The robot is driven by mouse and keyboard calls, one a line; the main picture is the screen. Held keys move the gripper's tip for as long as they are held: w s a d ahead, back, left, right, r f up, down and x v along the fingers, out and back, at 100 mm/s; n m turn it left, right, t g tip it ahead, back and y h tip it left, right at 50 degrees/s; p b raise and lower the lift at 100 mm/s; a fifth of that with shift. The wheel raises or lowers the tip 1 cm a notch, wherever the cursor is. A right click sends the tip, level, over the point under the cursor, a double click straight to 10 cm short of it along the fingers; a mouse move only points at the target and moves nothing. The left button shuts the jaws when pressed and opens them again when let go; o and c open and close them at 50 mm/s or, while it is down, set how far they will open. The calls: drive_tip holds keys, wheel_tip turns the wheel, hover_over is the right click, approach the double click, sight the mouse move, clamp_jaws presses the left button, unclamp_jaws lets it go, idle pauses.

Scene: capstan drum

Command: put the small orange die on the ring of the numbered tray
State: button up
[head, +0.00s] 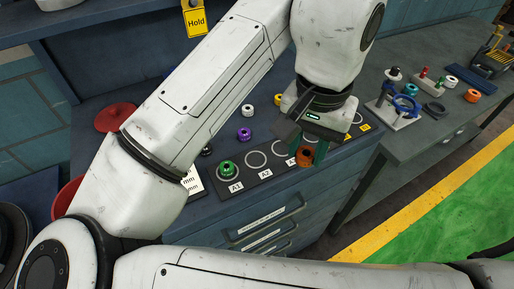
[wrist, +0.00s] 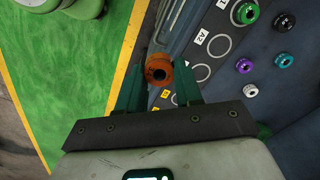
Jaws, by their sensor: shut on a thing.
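My gripper (head: 311,146) is shut on an orange die (head: 305,158), a short ring-shaped piece with a dark hole. In the wrist view the orange die (wrist: 159,67) sits between the teal fingertips (wrist: 158,82). It is held at the front edge of the dark numbered tray (head: 262,183), near the A3 label; its exact height cannot be told. A green die (head: 228,168) sits on the A1 ring. The A2 ring (head: 255,160) is empty, also in the wrist view (wrist: 219,45). My gripper hides part of the rings to the right.
Behind the tray stand a purple die (head: 244,134), a white die (head: 248,108) and a yellow die (head: 279,100). A second orange die (head: 473,96) is on the right bench, near a stand with blue rings (head: 402,106). The drawer front drops below the tray.

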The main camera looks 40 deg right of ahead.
drive_tip(key=shift+s+a+r, duration=0.15)
drive_tip(key=shift+s+a, duration=0.1)
drive_tip(key=shift+a, duration=0.15)
drive_tip(key=shift+w, duration=0.2)
drive_tip(key=w+f+p, duration=0.2)
drive_tip(key=w+f, duration=0.2)
drive_tip(key=w, duration=0.5)
hover_over(256, 159)
drive_tip(key=f, duration=0.5)
drive_tip(key=shift+s+p, duration=0.4)
drive_tip(key=shift+w+f, duration=0.45)
drive_tip(key=shift+f, duration=0.3)
drive_tip(key=shift+f+p, duration=0.3)
drive_tip(key=shift+f, duration=1.05)
drive_tip(key=o, duration=1.1)
drive_tip(key=shift+f, duration=0.1)
